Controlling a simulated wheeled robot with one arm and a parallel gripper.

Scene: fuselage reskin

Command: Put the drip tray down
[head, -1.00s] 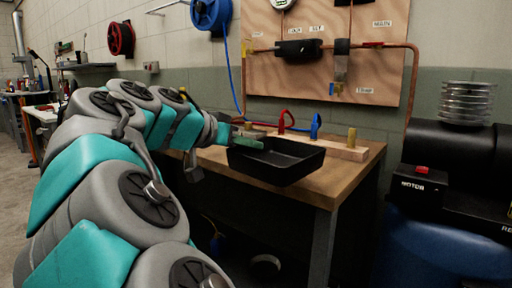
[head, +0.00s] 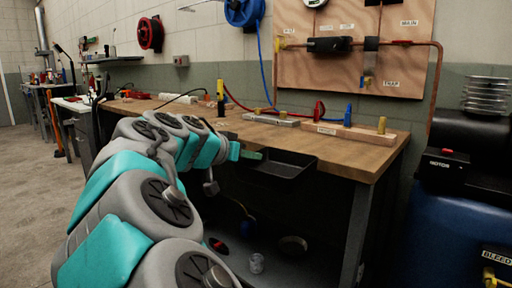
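The drip tray (head: 290,168) is a black, shallow rectangular pan. It hangs level in front of the workbench (head: 360,160), at or just below the height of the bench's front edge, and it looks empty. My gripper (head: 250,155) reaches in from the left and is at the tray's left rim. Its green finger lies along that rim and the tray appears held there.
A wooden rail (head: 345,132) with red and blue handles stands on the bench. A blue compressor tank (head: 440,235) stands at the right.

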